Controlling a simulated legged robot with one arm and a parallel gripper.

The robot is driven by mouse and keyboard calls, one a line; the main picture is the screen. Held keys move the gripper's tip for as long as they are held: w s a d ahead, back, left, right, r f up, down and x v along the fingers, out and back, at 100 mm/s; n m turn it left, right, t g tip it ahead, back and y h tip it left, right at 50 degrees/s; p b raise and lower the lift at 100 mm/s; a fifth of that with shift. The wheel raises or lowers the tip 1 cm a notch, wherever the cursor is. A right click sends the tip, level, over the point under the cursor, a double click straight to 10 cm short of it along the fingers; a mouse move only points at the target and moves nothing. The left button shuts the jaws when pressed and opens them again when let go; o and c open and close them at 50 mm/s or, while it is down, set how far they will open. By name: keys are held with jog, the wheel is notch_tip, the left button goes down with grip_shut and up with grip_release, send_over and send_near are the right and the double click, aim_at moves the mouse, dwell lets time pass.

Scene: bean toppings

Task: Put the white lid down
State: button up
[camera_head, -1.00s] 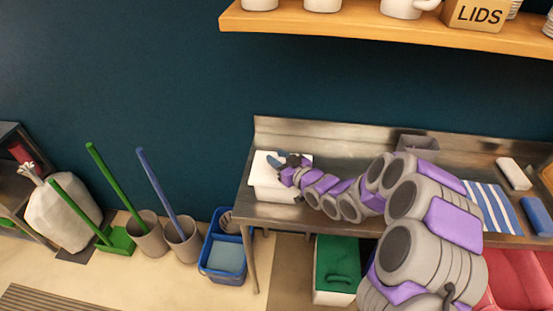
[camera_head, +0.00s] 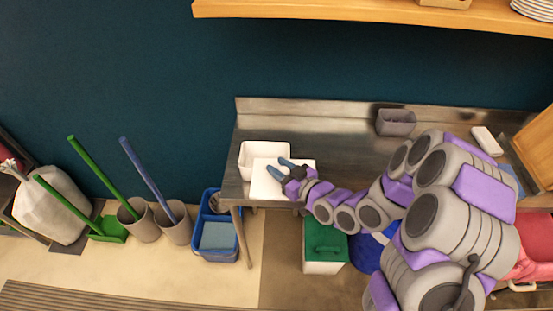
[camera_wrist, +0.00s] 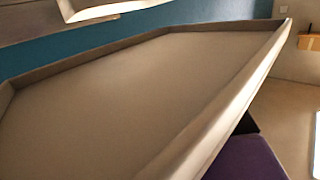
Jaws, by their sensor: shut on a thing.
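The white lid (camera_head: 262,188) is a flat square at the left end of the steel counter in the head view. My gripper (camera_head: 280,168), with blue fingertips, is shut on it near its right side. The lid is in front of the open white container (camera_head: 264,148) and covers part of its front side in the picture. I cannot tell whether the lid touches the counter or hangs above it. In the wrist view the lid's broad, rimmed face (camera_wrist: 140,95) fills most of the picture and looks beige in the shade.
The steel counter (camera_head: 335,150) is clear behind and right of the container. A grey bin (camera_head: 396,122) stands at its back. A green-lidded box (camera_head: 324,240) and a blue bucket (camera_head: 216,238) stand on the floor below. A wooden shelf (camera_head: 330,15) hangs above.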

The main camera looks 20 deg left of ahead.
jog(key=shift+s+d+r+p, duration=0.25)
jog(key=shift+s+d+p, duration=0.2)
jog(key=shift+p, duration=0.25)
jog(key=shift+w, duration=0.1)
